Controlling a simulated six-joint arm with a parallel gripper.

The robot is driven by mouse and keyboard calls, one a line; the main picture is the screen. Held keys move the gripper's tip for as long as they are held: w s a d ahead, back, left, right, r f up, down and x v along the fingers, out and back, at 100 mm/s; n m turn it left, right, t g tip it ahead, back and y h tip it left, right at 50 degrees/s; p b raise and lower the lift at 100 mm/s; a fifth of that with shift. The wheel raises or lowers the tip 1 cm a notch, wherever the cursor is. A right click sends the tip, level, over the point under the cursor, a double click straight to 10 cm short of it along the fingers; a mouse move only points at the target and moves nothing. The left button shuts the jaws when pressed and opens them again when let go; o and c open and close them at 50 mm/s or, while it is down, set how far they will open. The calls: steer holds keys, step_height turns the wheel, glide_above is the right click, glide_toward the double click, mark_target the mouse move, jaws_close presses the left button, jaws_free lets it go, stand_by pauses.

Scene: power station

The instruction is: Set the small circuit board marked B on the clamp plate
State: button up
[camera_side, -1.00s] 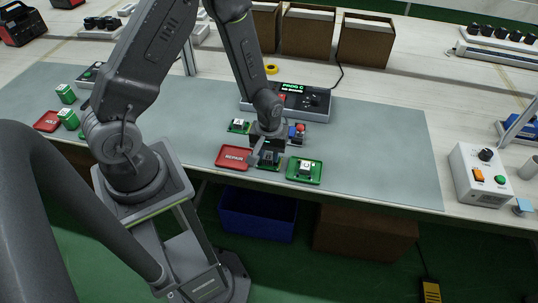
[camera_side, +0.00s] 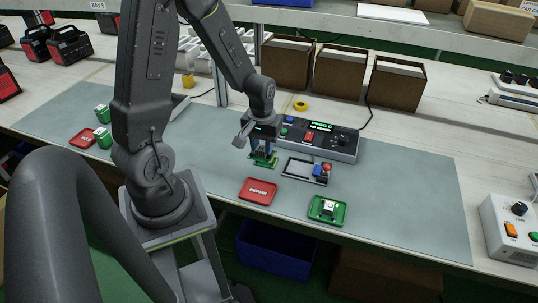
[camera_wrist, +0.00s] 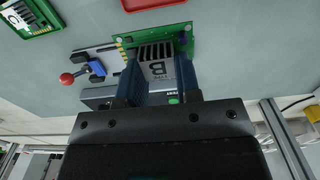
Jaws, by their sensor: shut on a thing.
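The small green circuit board marked B (camera_wrist: 158,70) is between my gripper's blue fingers (camera_wrist: 160,85) in the wrist view, its letter upside down. In the side view my gripper (camera_side: 263,148) points down with a green board (camera_side: 264,161) at its tips, behind the red tray. I cannot tell whether the board touches the mat. The clamp plate (camera_side: 300,168), a dark-rimmed frame with a blue clamp and red knob (camera_side: 326,168), lies just right of my gripper. Its inside looks bare. The clamp also shows in the wrist view (camera_wrist: 96,69), left of the board.
A red REPAIR tray (camera_side: 258,191) lies in front of my gripper. A green tray with a board (camera_side: 327,210) lies in front of the clamp plate. A control box with a lit display (camera_side: 318,138) stands behind the plate. The mat's right part is clear.

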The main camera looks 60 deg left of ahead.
glide_above(300, 166)
step_height(300, 166, down, 2)
steer(key=shift+s+f, duration=0.1)
steer(key=shift+f, duration=3.2)
steer(key=shift+f, duration=0.65)
steer(key=o, duration=1)
